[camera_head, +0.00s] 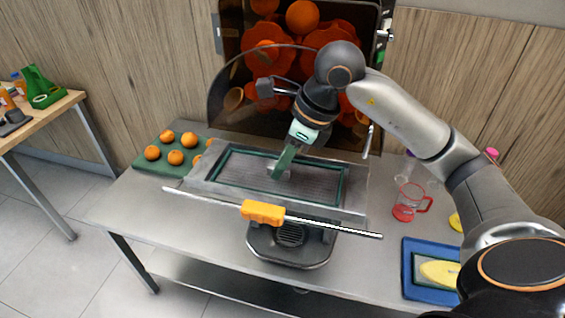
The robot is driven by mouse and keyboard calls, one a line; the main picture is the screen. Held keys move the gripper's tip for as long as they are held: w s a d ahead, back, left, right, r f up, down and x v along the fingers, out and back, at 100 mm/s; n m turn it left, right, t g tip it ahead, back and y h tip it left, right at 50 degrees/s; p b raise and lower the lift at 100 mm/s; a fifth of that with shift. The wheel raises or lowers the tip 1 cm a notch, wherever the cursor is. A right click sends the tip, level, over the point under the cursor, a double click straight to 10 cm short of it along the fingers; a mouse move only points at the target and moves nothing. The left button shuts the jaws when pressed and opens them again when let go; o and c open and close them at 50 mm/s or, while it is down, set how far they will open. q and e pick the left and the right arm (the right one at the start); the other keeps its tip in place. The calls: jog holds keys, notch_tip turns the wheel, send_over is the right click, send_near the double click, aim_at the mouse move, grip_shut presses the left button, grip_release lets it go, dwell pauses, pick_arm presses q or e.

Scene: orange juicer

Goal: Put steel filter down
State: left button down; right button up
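The steel filter appears to be the flat grey rectangular panel with a dark green rim (232,183) in the middle of the table. It lies about level inside a wider steel tray (205,187) in front of the juicer. My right gripper (280,174) reaches down from above, with its tip at the middle of the filter. A green piece lies along the gripper's end; I cannot tell whether it is a finger or something held. The finger gap is too small to make out. My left gripper is not in view.
The juicer (300,16) with oranges stands behind the tray. A long bar with an orange block (262,212) crosses in front. A green tray of several oranges (150,165) is left; a red jug (408,205) and blue tray (408,283) are right. The table's front left is clear.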

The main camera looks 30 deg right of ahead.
jog(key=o, duration=0.3)
jog(key=shift+o, duration=0.2)
jog(key=v, duration=1.2)
jog(key=shift+p, duration=0.35)
jog(key=shift+r, duration=0.1)
